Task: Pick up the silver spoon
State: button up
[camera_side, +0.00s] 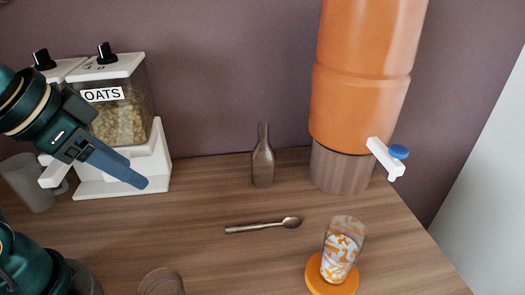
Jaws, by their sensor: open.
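The silver spoon (263,226) lies flat on the wooden counter near the middle of the view, its bowl to the right and its handle to the left. My gripper (140,183) is at the left, above the counter and in front of the oats dispenser. It is well to the left of the spoon, higher than it, and not touching it. My gripper is open and nothing shows between its fingers; one finger largely hides the other from this side.
An oats dispenser (122,92) stands behind my gripper, with a clear mug (37,187) beside it. A bottle (262,163) and a large orange water dispenser (362,80) stand behind the spoon. A patterned glass (341,250) sits on an orange coaster (325,287). Another glass (161,283) is at the front edge.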

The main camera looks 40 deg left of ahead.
jog(key=w+d+r+m+g, duration=0.1)
jog(key=w+d+r+m, duration=0.15)
jog(key=w, duration=0.45)
jog(key=m+g, duration=0.4)
jog(key=m, duration=0.1)
send_over(253, 225)
jog(key=a, duration=0.1)
notch_tip(253, 225, down, 11)
jog(key=shift+g, duration=0.5)
jog(key=f, duration=0.5)
jog(key=d+f, duration=0.1)
jog(key=f, duration=0.2)
jog(key=shift+f, duration=0.65)
grip_shut()
